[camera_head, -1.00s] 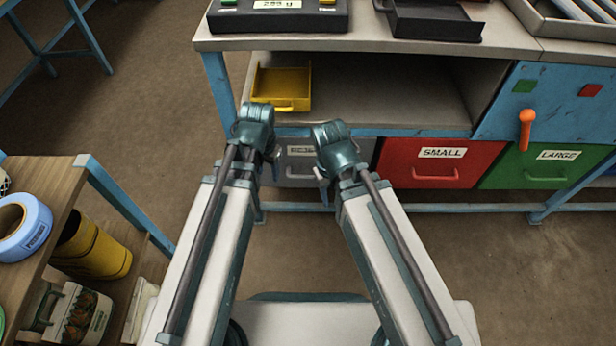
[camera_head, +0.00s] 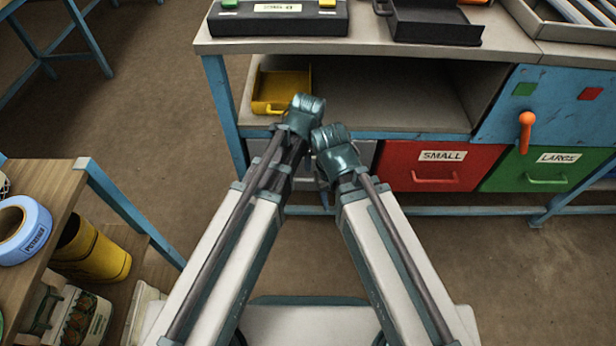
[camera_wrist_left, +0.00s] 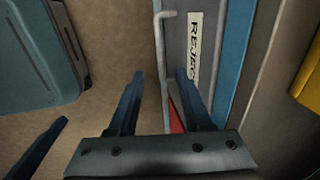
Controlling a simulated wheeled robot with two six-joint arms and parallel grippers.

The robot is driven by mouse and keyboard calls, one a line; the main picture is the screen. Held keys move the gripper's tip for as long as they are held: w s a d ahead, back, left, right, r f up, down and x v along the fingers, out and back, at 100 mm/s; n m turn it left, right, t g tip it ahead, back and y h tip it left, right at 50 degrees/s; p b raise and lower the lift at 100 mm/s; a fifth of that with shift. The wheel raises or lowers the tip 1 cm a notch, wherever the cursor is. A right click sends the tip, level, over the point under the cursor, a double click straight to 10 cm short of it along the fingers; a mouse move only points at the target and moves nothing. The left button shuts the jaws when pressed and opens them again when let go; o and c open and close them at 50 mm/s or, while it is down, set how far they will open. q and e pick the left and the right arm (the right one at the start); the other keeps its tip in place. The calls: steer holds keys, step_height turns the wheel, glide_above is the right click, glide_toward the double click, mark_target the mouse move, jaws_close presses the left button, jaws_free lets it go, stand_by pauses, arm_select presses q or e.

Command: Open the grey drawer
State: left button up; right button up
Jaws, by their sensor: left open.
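The grey drawer (camera_head: 362,156) is under the bench, left of the red drawer, and looks shut. My arms hide much of its front in the head view. In the left wrist view its grey face (camera_wrist_left: 205,35) carries a white label, partly readable as "REJECT", and a thin grey bar handle (camera_wrist_left: 160,50). My left gripper (camera_wrist_left: 159,75) is open, with the handle bar running between its two fingers, not clasped. Its fingers are hidden in the head view. My right gripper (camera_head: 323,182) is just right of the left one, before the drawer; its jaws are unclear.
The red SMALL drawer (camera_head: 404,158) and green LARGE drawer (camera_head: 525,165) are to the right. A yellow tray (camera_head: 278,88) sits on the shelf above. An orange lever (camera_head: 526,130) is on the blue panel. A wooden side shelf (camera_head: 55,180) stands at left. Floor before the drawers is clear.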

mark_target(308, 181)
arm_select(q)
steer(key=f+b, duration=0.4)
steer(key=w+f+b, duration=0.1)
steer(key=f+b, duration=0.4)
steer(key=w+f+b, duration=0.1)
steer(key=f+b, duration=0.3)
steer(key=shift+w+f, duration=0.25)
jaws_close()
stand_by(1.1)
